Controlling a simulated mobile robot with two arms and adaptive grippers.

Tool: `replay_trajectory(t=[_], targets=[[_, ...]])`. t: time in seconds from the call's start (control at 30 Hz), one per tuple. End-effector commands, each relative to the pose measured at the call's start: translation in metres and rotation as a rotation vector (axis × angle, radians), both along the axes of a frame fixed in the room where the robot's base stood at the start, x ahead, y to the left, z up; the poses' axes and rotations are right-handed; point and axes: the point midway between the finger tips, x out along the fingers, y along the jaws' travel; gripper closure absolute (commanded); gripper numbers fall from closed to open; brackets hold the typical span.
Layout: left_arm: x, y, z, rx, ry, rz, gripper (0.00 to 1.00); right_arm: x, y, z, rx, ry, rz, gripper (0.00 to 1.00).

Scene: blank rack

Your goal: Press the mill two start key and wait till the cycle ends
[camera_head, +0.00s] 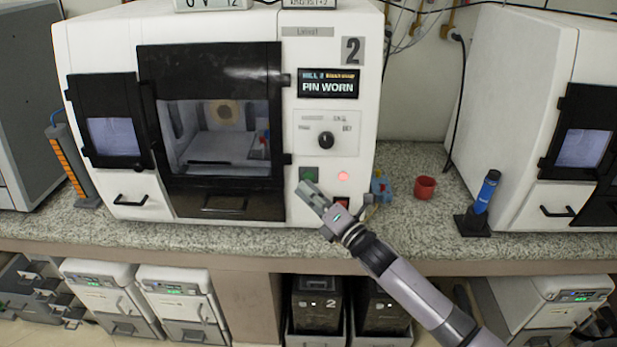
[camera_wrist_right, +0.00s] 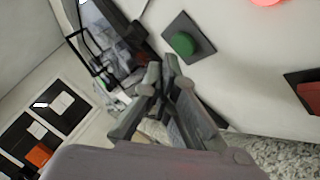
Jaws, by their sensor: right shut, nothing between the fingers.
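Mill two (camera_head: 88,40) is a white machine marked "2" standing on the speckled counter. Its display (camera_head: 328,84) reads "PIN WORN" under a line starting with "MILL 2". The green start key (camera_head: 309,174) is on the lower front panel, and it shows in the right wrist view (camera_wrist_right: 183,43). A red light (camera_head: 343,176) glows to its right, with a red key (camera_wrist_right: 310,91) lower down. My right gripper (camera_head: 308,190) is shut and empty, its fingertips just below the green key; contact cannot be told. My left gripper is not in view.
A red cup (camera_head: 425,188) and a blue bottle in a black stand (camera_head: 485,203) are on the counter to the right. A second white machine (camera_head: 520,90) stands further right. An orange-marked grey holder (camera_head: 72,165) stands left of the mill. Counter between cup and bottle is clear.

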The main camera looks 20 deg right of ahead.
Motion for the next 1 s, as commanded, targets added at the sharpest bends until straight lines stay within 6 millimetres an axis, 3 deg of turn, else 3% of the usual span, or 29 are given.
replay_trajectory(t=[1.0], targets=[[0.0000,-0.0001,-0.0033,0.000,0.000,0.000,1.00,0.0076,-0.0039,-0.0002,0.000,0.000,0.000,1.00]])
